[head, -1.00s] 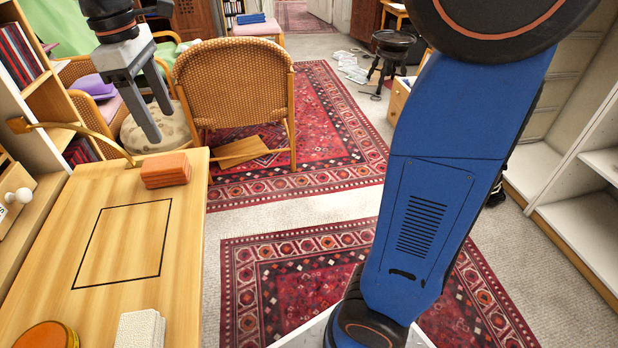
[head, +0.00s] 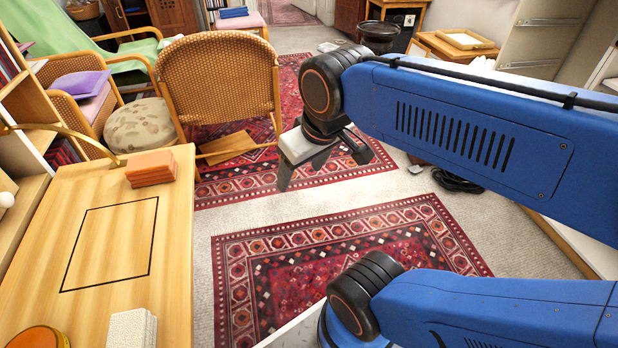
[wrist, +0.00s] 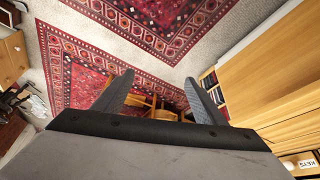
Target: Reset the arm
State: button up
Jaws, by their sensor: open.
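My gripper (head: 318,172) is open and empty in the head view. It hangs over the floor between the two red patterned rugs, to the right of the wooden table. My blue arm is folded back at the right side of the picture. In the wrist view my gripper's two fingers (wrist: 160,97) stand apart with nothing between them. Rug, floor and furniture show beyond them.
The wooden table (head: 170,262) at left bears orange blocks (head: 151,168), a white block (head: 131,329), a round orange-topped thing (head: 38,338) and an empty black outlined square. A wicker chair (head: 218,80) stands behind. A rug (head: 290,265) lies in front.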

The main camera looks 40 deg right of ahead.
jog(key=shift+s+d+f+m, duration=0.25)
jog(key=shift+s+f, duration=0.1)
jog(key=shift+f, duration=0.1)
jog(key=shift+s+d+f+m, duration=0.15)
jog(key=shift+s+f+m, duration=0.1)
jog(key=shift+s+f, duration=0.15)
